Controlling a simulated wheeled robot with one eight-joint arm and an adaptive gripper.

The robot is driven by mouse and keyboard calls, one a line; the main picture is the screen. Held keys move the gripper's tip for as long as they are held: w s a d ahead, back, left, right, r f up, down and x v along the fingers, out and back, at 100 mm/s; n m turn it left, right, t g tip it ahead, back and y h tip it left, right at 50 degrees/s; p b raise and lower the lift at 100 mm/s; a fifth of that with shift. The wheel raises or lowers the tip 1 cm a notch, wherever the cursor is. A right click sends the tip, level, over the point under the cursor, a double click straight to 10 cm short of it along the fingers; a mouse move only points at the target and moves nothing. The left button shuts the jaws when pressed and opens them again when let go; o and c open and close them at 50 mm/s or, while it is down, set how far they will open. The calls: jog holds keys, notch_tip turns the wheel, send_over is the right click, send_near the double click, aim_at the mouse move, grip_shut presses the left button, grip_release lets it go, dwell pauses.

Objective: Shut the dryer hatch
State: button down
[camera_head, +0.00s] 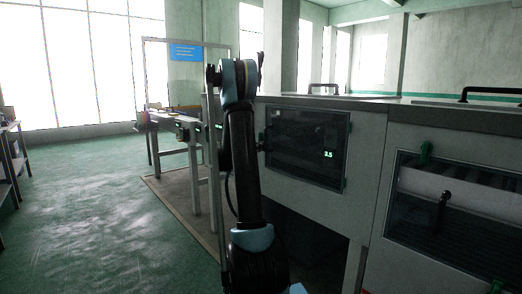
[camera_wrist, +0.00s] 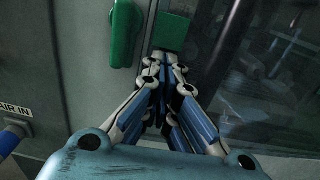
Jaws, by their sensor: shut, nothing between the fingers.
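In the wrist view, my gripper (camera_wrist: 163,62) is shut and empty. Its fingertips are just below a green block (camera_wrist: 173,30) at the edge of a dark glazed panel (camera_wrist: 240,95). I cannot tell whether they touch it. A green handle (camera_wrist: 123,35) hangs on the grey wall to the left. In the head view, a dark hatch with a lit display (camera_head: 305,147) looks flush with the grey machine front. A glazed hatch (camera_head: 465,215) with a black handle and green catches is at the right. I cannot tell which is the dryer hatch. My arm hides part of the front.
The grey machine (camera_head: 365,115) fills the right side. A conveyor stand (camera_head: 178,150) is behind my arm, and a rack (camera_head: 12,150) stands at the far left. The green floor (camera_head: 90,215) between them is clear. An "AIR IN" label (camera_wrist: 14,112) and blue fitting are near my gripper.

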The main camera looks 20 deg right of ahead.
jog(key=shift+w+d+g, duration=0.15)
jog(key=shift+w+d, duration=0.05)
jog(key=shift+d, duration=0.3)
jog(key=shift+w+d+g, duration=0.15)
jog(key=shift+w+d, duration=0.05)
jog(key=shift+d, duration=0.25)
jog(key=shift+a, duration=0.1)
jog(key=v, duration=1.4)
